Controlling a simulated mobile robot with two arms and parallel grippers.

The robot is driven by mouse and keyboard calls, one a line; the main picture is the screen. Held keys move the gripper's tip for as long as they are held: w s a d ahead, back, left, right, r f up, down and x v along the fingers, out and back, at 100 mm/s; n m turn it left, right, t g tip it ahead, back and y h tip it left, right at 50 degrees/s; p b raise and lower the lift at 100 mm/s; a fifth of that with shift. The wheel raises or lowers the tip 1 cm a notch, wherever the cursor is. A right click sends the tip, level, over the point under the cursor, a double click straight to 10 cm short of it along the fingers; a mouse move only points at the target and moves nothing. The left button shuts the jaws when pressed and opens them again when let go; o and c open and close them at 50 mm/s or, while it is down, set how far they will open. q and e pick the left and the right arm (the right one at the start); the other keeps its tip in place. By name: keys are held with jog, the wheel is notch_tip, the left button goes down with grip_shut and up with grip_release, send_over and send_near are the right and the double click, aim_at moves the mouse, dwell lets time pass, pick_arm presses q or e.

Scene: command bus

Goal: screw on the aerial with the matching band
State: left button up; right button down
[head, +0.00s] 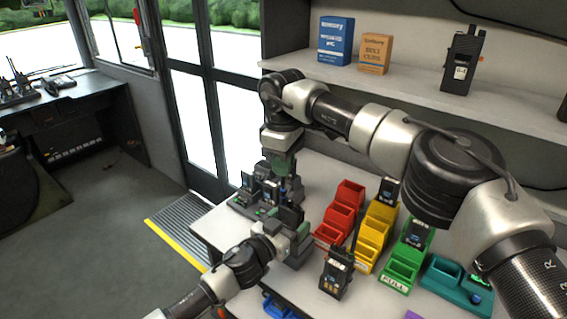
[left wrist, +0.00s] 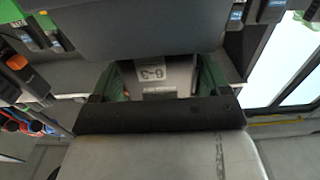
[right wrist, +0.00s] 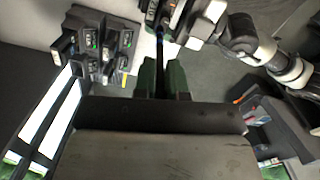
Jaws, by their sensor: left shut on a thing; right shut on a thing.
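My left gripper (head: 292,236) is shut on a dark handheld radio, low over the left end of the table. In the left wrist view the radio (left wrist: 152,80) sits between the green finger pads, its white label reading G-3 upside down. My right gripper (head: 281,168) points down just above it. In the right wrist view its green fingers are shut on a thin black aerial (right wrist: 160,55). A small blue patch shows near the aerial's far end, close to the held radio (right wrist: 170,12). I cannot tell whether the aerial touches or is seated in the radio.
A charger rack (head: 243,206) with several radios stands close behind the grippers. Red bins (head: 345,213), yellow bins (head: 372,237) and green bins (head: 402,267) stand to the right, with another radio (head: 337,272) before them. A teal tray (head: 450,283) is at far right. A shelf (head: 400,85) hangs above.

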jog(key=c, duration=1.2)
grip_release()
